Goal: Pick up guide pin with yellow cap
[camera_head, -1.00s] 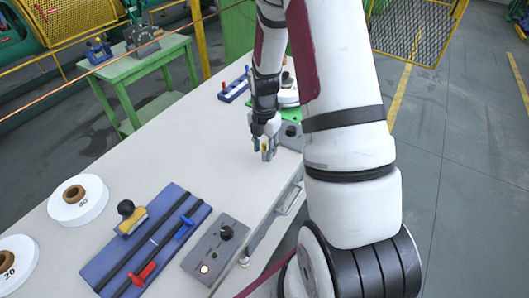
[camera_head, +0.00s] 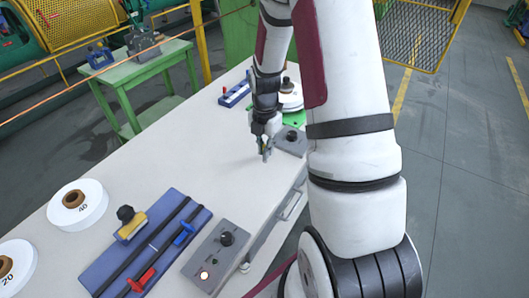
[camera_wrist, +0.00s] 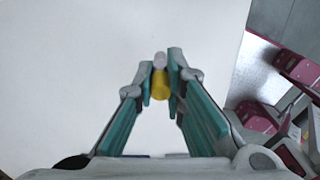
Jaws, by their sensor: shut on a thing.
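In the wrist view my gripper (camera_wrist: 160,85) is shut on the guide pin with the yellow cap (camera_wrist: 160,84). The yellow cap sits between the two fingertips, with a pale grey pin part beyond it. In the head view my gripper (camera_head: 264,152) is over the far right part of the white table (camera_head: 195,160), near its right edge. The pin is small and mostly hidden by the fingers there. I cannot tell whether its lower end touches the table.
A grey block with a black knob (camera_head: 291,140) is just right of my gripper. A blue tray (camera_head: 103,265) with tools, a grey control box (camera_head: 216,256) and white spools (camera_head: 78,205) stand nearer. A blue rack (camera_head: 235,94) stands behind. The middle of the table is clear.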

